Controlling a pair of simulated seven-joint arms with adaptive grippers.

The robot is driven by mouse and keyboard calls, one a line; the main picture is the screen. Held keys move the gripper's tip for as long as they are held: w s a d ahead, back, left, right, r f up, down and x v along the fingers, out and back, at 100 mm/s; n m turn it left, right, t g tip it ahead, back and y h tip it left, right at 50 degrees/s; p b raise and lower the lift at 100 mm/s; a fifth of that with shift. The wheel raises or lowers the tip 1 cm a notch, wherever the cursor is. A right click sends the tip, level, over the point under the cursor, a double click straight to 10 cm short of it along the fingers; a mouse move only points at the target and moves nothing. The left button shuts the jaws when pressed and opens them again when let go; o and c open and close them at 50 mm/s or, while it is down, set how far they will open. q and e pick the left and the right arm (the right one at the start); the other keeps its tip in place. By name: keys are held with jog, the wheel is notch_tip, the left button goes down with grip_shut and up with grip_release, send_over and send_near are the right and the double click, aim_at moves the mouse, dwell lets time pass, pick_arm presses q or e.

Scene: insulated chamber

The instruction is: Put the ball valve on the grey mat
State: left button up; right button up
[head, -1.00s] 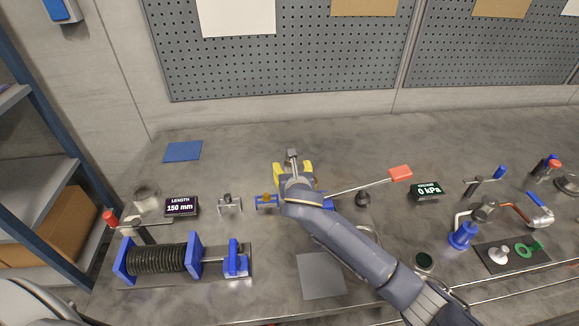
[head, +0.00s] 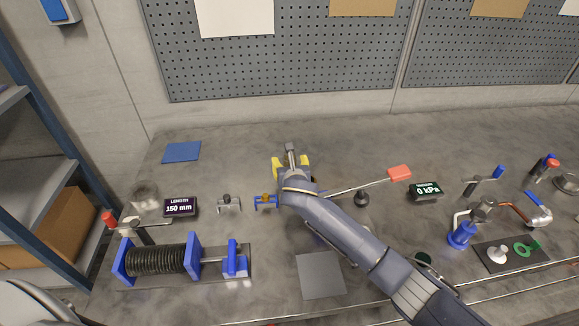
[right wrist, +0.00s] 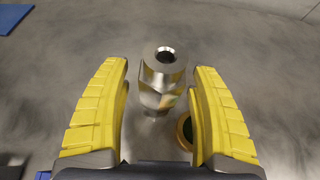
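My right gripper (head: 291,162) is over the middle of the bench, with its yellow fingers spread. In the right wrist view, its fingers (right wrist: 159,115) stand on either side of an upright steel fitting (right wrist: 162,80) with a hex body and a round bore on top. A gap shows on both sides. This may be the ball valve; no handle on it is visible. A brass-ringed dark opening (right wrist: 186,130) shows low beside it, partly behind the right finger. The grey mat (head: 321,275) lies bare at the front edge. My left gripper is not in view.
A red-ended lever (head: 399,172) reaches out right of my gripper. A dark knob (head: 361,198) and a pressure display (head: 425,191) stand nearby. A bellows rig (head: 160,260) fills the front left. A blue mat (head: 182,152) lies at the back left.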

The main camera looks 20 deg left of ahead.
grip_shut()
dwell(0.4)
